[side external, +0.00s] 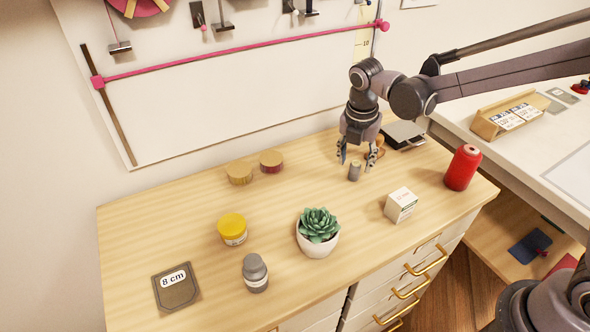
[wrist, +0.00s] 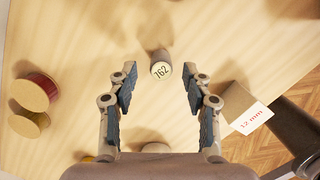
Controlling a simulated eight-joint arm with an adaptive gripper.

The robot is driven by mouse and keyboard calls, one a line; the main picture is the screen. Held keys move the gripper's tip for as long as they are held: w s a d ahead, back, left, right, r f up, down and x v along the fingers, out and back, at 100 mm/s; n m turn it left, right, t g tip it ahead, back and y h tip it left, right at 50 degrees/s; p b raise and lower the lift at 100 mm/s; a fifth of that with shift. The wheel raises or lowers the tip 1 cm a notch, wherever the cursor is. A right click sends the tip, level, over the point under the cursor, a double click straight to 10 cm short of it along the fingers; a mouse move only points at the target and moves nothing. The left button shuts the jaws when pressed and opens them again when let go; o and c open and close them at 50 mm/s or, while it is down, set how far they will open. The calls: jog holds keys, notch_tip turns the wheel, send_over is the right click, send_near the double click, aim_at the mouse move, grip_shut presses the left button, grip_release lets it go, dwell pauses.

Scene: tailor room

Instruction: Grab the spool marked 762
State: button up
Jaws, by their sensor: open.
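A small grey spool (side external: 354,171) stands upright on the wooden cabinet top, below my gripper (side external: 356,164). In the wrist view the spool (wrist: 160,64) shows a pale round top with a number that looks like 762, though its first digit could be a 1. My gripper is open and points down, with its two fingers (wrist: 162,86) spread and nothing between them. In the wrist view the spool lies just beyond the fingertips, centred across the gap. The fingers appear apart from it.
Two tan-topped spools (side external: 239,173) (side external: 271,161) stand left. A white box (side external: 401,205) and red thread cone (side external: 462,167) stand right. Bare wood surrounds the grey spool.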

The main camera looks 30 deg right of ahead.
aim_at(356, 166)
jog(key=shift+w+d+f, duration=0.1)
jog(key=shift+d+f, duration=0.05)
jog(key=shift+f, duration=0.65)
jog(key=shift+d+f, duration=0.1)
jog(key=shift+f, duration=0.7)
jog(key=c, duration=0.9)
jog(key=shift+r, duration=0.1)
jog(key=shift+c, duration=0.2)
